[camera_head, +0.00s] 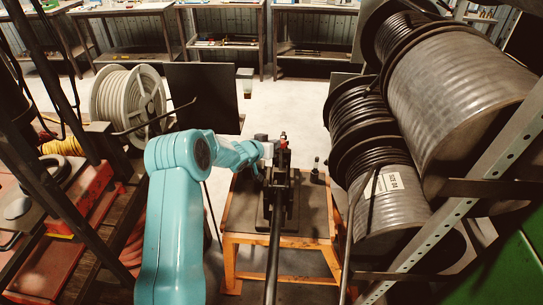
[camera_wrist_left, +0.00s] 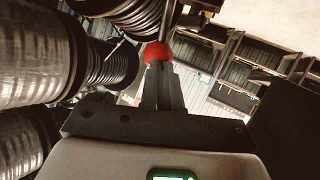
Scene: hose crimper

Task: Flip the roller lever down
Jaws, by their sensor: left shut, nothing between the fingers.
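The hose crimper (camera_head: 277,190) is a dark metal machine standing on a small orange-legged table. A red knob (camera_head: 283,137) shows at its top, beside my left gripper (camera_head: 268,150). In the left wrist view a red ball knob (camera_wrist_left: 157,53) sits on a thin metal rod, which I take for the roller lever. My left gripper's fingers (camera_wrist_left: 161,68) are shut and empty, with their tips right at the ball. I cannot tell whether they touch it. My right gripper is not in view.
The orange-legged table (camera_head: 232,241) has some bare top around the crimper. A long dark bar (camera_head: 273,262) runs from the crimper towards me. Large hose reels (camera_head: 393,205) crowd the right side. A pale hose reel (camera_head: 128,95) stands at the left. Workbenches (camera_head: 225,42) line the back.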

